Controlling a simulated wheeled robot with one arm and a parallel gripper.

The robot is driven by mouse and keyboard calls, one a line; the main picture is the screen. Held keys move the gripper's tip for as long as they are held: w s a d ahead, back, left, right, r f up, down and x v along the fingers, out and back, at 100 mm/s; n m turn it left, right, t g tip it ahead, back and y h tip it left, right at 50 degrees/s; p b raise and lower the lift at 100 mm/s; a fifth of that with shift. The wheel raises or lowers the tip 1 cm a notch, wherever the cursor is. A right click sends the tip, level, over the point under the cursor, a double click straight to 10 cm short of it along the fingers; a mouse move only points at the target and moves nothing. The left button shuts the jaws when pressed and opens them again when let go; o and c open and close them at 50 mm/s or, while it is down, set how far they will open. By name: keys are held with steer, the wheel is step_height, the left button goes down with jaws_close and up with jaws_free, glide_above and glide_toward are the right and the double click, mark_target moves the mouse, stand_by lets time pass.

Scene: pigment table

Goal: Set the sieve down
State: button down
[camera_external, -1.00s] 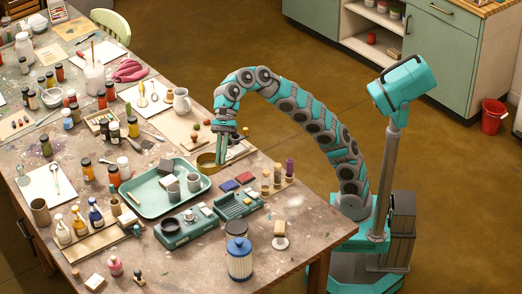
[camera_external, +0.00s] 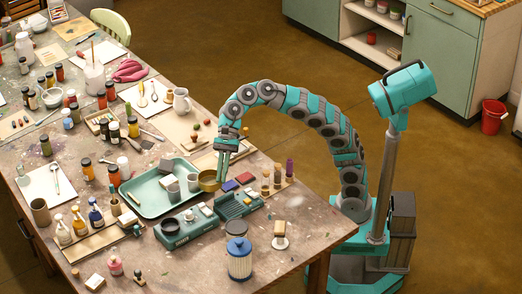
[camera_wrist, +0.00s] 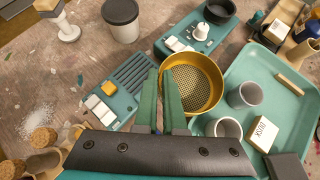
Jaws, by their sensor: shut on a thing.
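The sieve, a round brass ring with a mesh floor, shows in the external view (camera_external: 208,182) beside the right edge of the green tray (camera_external: 150,212). In the wrist view the sieve (camera_wrist: 190,78) lies between the tray (camera_wrist: 238,72) and a ribbed teal unit. My gripper (camera_external: 218,178) points down and is shut on the sieve's rim. In the wrist view my gripper's green fingers (camera_wrist: 162,88) stand at the sieve's left wall. The sieve looks about level. I cannot tell whether its bottom touches the table.
The teal ribbed unit (camera_wrist: 128,88) and a teal scale (camera_wrist: 198,32) with a black dish crowd the sieve. Two grey cups (camera_wrist: 245,95) stand in the tray. Corked vials (camera_external: 277,177) and small colour blocks (camera_external: 237,181) are to the right. The table's front right corner has bare space.

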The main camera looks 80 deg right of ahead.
steer(key=shift+f, duration=1.2)
steer(key=shift+f+b, duration=0.5)
steer(key=shift+b, duration=0.25)
steer(key=c, duration=1)
jaws_free()
steer(key=shift+r, duration=0.1)
